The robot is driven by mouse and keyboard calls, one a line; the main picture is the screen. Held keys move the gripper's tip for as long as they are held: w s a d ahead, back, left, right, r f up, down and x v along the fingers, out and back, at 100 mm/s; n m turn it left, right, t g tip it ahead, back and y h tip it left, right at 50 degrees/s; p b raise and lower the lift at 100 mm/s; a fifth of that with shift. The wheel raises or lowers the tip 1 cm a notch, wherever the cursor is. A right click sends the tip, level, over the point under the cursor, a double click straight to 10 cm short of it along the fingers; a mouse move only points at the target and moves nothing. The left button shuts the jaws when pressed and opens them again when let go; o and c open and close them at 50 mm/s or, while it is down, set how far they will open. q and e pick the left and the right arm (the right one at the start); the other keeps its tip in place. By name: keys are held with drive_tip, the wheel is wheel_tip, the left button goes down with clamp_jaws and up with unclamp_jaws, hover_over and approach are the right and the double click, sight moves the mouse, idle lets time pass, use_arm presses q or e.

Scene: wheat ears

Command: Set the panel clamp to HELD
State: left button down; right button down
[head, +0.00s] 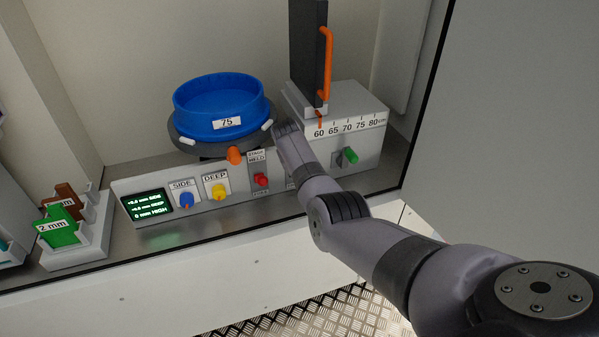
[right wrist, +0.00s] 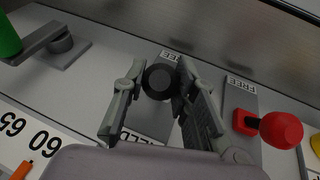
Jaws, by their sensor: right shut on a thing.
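The panel clamp's plate (right wrist: 152,118) shows in the right wrist view, with FREE at its top end and a partly covered HELD at its lower end. Its dark round knob (right wrist: 158,82) lies between the fingertips of my right gripper (right wrist: 156,80), which is shut on it. The knob appears nearer the FREE end; its base is hidden. In the head view my right arm covers most of this clamp, and the fingertips are hidden. My left gripper is in neither view.
The stage clamp's red knob (head: 262,180) also shows close beside my gripper in the wrist view (right wrist: 281,130). A blue round tray (head: 218,108), an orange knob (head: 234,156), a green knob (head: 350,156) and a dark upright panel (head: 307,50) with an orange handle (head: 327,62) stand nearby.

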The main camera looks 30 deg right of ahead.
drive_tip(key=shift+w+r, duration=0.2)
drive_tip(key=shift+r, duration=0.05)
drive_tip(key=c, duration=1.7)
unclamp_jaws()
drive_tip(key=o, duration=0.4)
drive_tip(key=shift+s+f, duration=0.1)
drive_tip(key=shift+f, duration=0.1)
drive_tip(key=v, duration=1.2)
drive_tip(key=shift+s, duration=0.1)
